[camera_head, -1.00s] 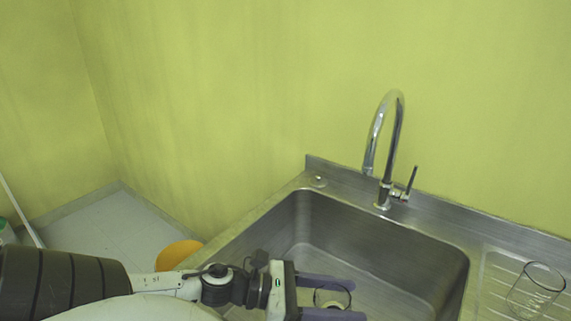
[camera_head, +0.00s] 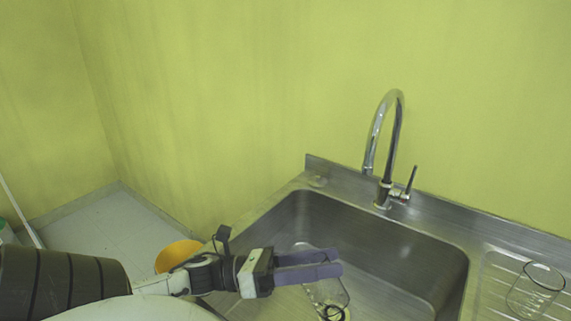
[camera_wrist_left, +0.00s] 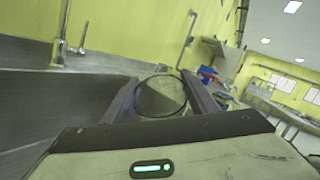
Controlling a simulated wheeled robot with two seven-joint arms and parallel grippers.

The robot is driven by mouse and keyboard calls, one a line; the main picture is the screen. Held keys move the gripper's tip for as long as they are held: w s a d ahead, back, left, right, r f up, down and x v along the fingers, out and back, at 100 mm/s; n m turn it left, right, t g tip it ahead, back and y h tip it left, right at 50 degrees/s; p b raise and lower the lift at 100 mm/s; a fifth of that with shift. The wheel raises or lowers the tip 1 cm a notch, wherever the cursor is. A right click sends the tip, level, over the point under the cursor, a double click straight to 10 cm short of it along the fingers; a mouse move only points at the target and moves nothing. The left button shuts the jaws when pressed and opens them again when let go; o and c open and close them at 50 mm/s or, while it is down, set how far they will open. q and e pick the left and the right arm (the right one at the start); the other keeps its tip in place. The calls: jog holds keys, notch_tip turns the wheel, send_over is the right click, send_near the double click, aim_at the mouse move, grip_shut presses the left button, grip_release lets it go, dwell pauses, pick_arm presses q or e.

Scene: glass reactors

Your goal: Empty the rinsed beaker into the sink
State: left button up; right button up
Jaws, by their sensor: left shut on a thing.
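A clear glass beaker (camera_head: 328,293) is held by my left gripper (camera_head: 322,264) over the sink basin. It is strongly tilted, with its dark-ringed end low and toward the front. In the left wrist view the beaker (camera_wrist_left: 160,96) sits between the two fingers, which are shut on it. Whether any liquid is in it cannot be told. The steel sink (camera_head: 400,262) lies under and to the right of the gripper. My right gripper is not in view.
A chrome faucet (camera_head: 378,130) with a side lever stands at the sink's back edge. A second glass beaker (camera_head: 535,291) stands on the ribbed drainboard at right. An orange round object (camera_head: 178,255) is left of the sink. Yellow walls close off the back.

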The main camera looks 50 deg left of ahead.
pick_arm(q)
jog(key=shift+s+a+r+n+t+b, duration=0.1)
jog(key=shift+a+r+n+t+b, duration=0.15)
jog(key=shift+r+n+t, duration=0.5)
jog(key=shift+a+r+n+t+b, duration=0.15)
jog(key=shift+a+r+n+t, duration=0.15)
jog(key=shift+r+n, duration=0.5)
jog(key=a+r+n+t+y, duration=0.3)
jog(key=r+n+t, duration=0.3)
jog(key=r+n, duration=0.1)
jog(key=shift+s+a+r+p, duration=0.3)
jog(key=shift+s+r+p, duration=0.05)
jog(key=shift+s, duration=0.05)
jog(key=shift+a+r+n+t+y, duration=0.15)
jog(key=shift+n+t+y, duration=0.1)
jog(key=shift+n+y, duration=0.25)
jog(key=shift+a+f+n+t+y, duration=0.1)
jog(key=shift+n+t+y, duration=0.15)
jog(key=shift+n, duration=0.4)
jog(key=r+n+y, duration=0.1)
jog(key=n+y, duration=0.1)
jog(key=a+r+n+t+y, duration=0.1)
jog(key=n+y, duration=0.2)
jog(key=r+n+t+y, duration=0.1)
jog(key=n+y, duration=0.1)
jog(key=n, duration=0.1)
jog(key=shift+s+a+r+y, duration=0.1)
jog(key=shift+s+a+y, duration=0.1)
jog(key=shift+a+y, duration=0.15)
